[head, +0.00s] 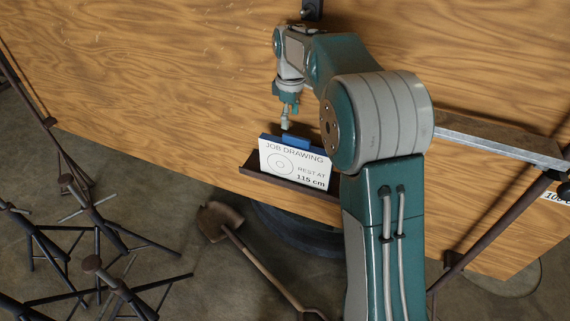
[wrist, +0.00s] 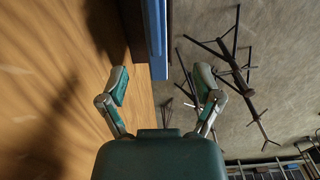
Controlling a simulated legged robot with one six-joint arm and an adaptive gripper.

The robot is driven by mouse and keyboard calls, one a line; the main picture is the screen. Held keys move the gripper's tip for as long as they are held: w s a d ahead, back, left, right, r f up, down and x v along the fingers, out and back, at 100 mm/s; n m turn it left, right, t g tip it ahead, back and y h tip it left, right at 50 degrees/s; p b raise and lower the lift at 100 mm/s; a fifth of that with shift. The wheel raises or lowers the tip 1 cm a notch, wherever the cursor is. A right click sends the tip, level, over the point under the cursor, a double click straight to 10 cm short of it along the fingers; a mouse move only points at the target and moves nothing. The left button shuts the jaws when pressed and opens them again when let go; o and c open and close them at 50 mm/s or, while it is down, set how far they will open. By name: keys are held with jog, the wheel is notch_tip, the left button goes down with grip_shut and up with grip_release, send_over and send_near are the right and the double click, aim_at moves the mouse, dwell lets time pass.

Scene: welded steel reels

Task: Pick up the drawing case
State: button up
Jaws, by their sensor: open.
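The drawing case is a flat blue case (head: 295,165) with a white front reading "JOB DRAWING" and "REST AT 115 cm". It stands upright on a dark narrow ledge (head: 257,172) against the wooden panel. A raised blue piece (head: 297,141) tops it. My gripper (head: 286,122) is just above the case's top edge, pointing down. In the wrist view my gripper (wrist: 161,78) is open and empty. The blue edge of the case (wrist: 155,40) lies ahead, roughly between the fingertips.
The wooden panel (head: 150,60) rises close behind the gripper. Several dark metal stands (head: 95,215) are on the concrete floor at left. A shovel (head: 225,225) leans below the ledge. A grey metal bar (head: 500,147) crosses at right.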

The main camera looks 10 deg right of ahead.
aim_at(294, 136)
jog(key=f, duration=0.2)
jog(key=d+f, duration=0.1)
jog(key=f, duration=0.2)
jog(key=shift+d+f, duration=0.1)
jog(key=shift+d, duration=0.1)
jog(key=shift+a+f, duration=0.15)
jog(key=shift+f, duration=0.5)
notch_tip(294, 136, down, 4)
jog(key=shift+s+r, duration=0.15)
jog(key=shift+d+f, duration=0.3)
jog(key=shift+d, duration=0.1)
jog(key=shift+a, duration=0.2)
grip_shut()
